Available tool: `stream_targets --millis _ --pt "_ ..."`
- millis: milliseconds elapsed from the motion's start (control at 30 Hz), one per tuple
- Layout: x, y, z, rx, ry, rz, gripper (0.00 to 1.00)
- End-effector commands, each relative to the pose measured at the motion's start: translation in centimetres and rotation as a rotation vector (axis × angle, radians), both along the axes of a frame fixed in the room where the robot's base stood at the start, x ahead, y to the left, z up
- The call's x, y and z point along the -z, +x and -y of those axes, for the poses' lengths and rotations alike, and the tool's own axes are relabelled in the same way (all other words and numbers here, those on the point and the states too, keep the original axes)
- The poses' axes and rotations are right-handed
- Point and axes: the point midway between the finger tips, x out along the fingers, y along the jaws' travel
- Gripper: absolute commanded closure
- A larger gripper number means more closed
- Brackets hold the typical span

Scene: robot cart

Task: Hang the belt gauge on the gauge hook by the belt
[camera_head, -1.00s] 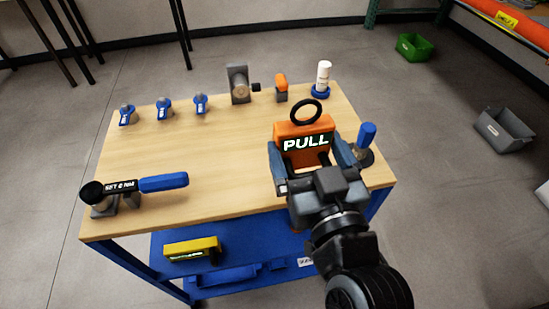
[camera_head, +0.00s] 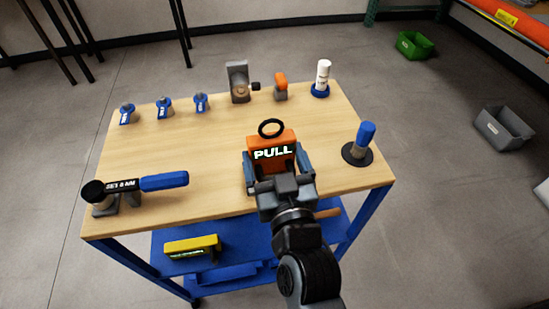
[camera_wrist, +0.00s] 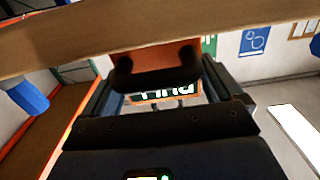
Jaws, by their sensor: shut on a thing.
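The belt gauge (camera_head: 285,138) appears to be the orange block marked PULL, with a black ring (camera_head: 271,128) at its top that may be the belt. My gripper (camera_head: 278,170) is shut on the gauge, fingers at either side, over the front right part of the cart top. In the wrist view the gauge (camera_wrist: 160,58) sits between the dark fingers, with a lit display strip partly visible. I cannot tell for sure which thing is the gauge hook; a grey upright block with a round face (camera_head: 238,82) stands at the back edge.
The wooden cart top (camera_head: 215,170) is clear in the middle. A blue-handled tool (camera_head: 163,182) lies at left. A blue knob on a black disc (camera_head: 365,137) stands at right. Small clamps, an orange piece (camera_head: 281,84) and a white bottle (camera_head: 323,74) line the back. A yellow box (camera_head: 192,245) is below.

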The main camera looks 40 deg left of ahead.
Motion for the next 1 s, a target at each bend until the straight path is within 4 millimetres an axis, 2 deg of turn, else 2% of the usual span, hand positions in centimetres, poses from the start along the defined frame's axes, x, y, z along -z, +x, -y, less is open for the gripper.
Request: stream_targets --millis 200,233,300,667,1000 --pt "0.5 0.0 0.0 0.000 0.001 0.001 0.39" --pt "0.5 0.0 0.0 0.000 0.000 0.000 0.06" --pt "0.4 0.0 0.0 0.000 0.000 0.000 0.00" --pt "0.3 0.0 0.1 0.000 -0.002 -0.001 0.00" --pt "1.5 -3.5 4.6 0.001 -0.002 -0.001 0.00"
